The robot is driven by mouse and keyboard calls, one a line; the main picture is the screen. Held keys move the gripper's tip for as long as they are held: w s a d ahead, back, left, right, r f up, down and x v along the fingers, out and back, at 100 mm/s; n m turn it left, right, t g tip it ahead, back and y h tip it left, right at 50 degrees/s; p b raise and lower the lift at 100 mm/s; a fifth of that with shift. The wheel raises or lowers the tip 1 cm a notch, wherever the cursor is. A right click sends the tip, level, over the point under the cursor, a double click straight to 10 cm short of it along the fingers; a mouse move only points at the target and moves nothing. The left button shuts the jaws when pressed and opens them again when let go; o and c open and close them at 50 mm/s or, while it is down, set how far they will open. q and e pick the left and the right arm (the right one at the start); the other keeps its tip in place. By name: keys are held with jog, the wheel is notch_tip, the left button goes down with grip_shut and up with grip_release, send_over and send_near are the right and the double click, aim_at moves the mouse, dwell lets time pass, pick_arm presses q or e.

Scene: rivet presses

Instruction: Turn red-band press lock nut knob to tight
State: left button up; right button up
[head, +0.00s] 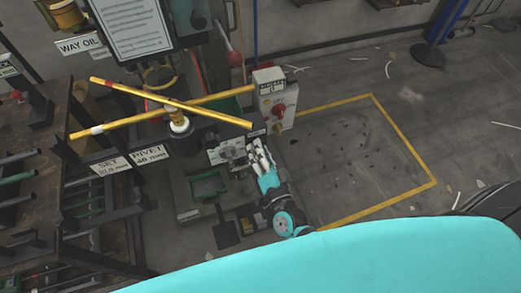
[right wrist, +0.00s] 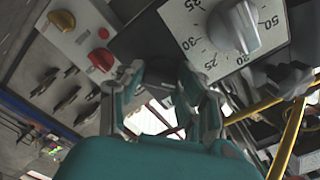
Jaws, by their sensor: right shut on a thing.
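My right gripper (head: 259,158) reaches in from the lower right to the grey fittings at the side of the press (head: 180,125). In the right wrist view my right gripper (right wrist: 166,88) has its two fingers closed around a dark, round part, which looks like the lock nut knob (right wrist: 158,72). The fingers and shadow hide most of it, and its turned position cannot be read. A pale dial plate with numbers and a grey pointer knob (right wrist: 235,27) is just above the right finger. My left gripper is not in view.
A white control box with a red knob (head: 278,108) stands close behind my right gripper. Yellow crossed handles (head: 175,101) top the press. A rack with rods (head: 25,177) is at the left. The floor inside the yellow outline (head: 360,165) is clear apart from small marks.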

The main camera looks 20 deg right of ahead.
jog(key=shift+m+b, duration=0.6)
jog(key=shift+m, duration=3)
jog(key=o, duration=1.1)
jog(key=shift+o, duration=0.2)
jog(key=s, duration=1.2)
jog(key=shift+d, duration=0.25)
